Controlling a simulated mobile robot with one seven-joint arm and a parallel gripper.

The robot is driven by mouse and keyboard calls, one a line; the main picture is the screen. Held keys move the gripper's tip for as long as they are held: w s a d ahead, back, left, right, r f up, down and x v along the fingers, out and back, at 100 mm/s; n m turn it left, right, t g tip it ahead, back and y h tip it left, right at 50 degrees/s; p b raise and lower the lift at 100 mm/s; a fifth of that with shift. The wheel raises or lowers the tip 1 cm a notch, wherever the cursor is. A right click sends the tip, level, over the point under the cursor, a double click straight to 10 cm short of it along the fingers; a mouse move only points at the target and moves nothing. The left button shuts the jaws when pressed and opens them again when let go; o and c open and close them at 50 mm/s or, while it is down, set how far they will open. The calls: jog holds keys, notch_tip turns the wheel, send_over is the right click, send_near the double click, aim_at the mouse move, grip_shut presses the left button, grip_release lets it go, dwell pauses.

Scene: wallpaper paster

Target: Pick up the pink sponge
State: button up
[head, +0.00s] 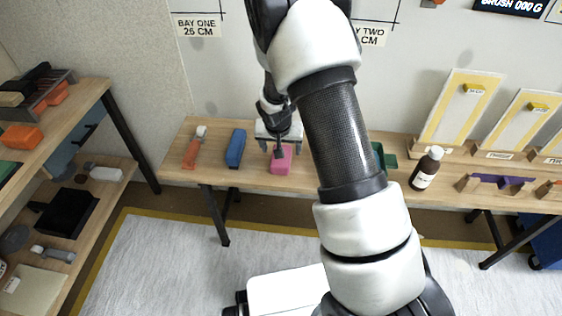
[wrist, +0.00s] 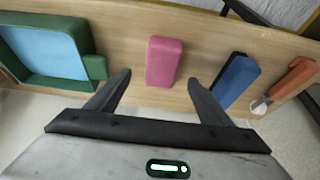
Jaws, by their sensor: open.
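The pink sponge (wrist: 164,60) lies on the wooden bench, and in the wrist view it sits just beyond the gap between my fingertips. In the head view the pink sponge (head: 282,162) is partly hidden by my gripper (head: 278,150). In the wrist view my gripper (wrist: 160,85) is open and empty, with one finger to each side of the sponge's near end. I cannot tell how far above the bench the fingertips are.
On the bench (head: 216,176), a blue block (head: 236,148) and an orange-handled tool (head: 195,148) lie left of the sponge. A green tray (wrist: 50,50) is on its other side. A brown bottle (head: 426,168) stands further right. Shelves (head: 85,105) stand at the left.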

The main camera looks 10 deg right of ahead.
jog(key=b+x, duration=0.2)
jog(key=x, duration=0.6)
jog(key=shift+w+a+f, duration=0.15)
jog(key=shift+a, duration=0.05)
jog(key=shift+f+b, duration=0.25)
jog(key=shift+b, duration=0.2)
dwell(0.5)
jog(key=c, duration=1.1)
jog(key=shift+r+p, duration=0.6)
jog(key=shift+p, duration=0.15)
notch_tip(320, 180, up, 9)
jog(key=shift+r+p, duration=0.2)
jog(key=shift+p, duration=0.8)
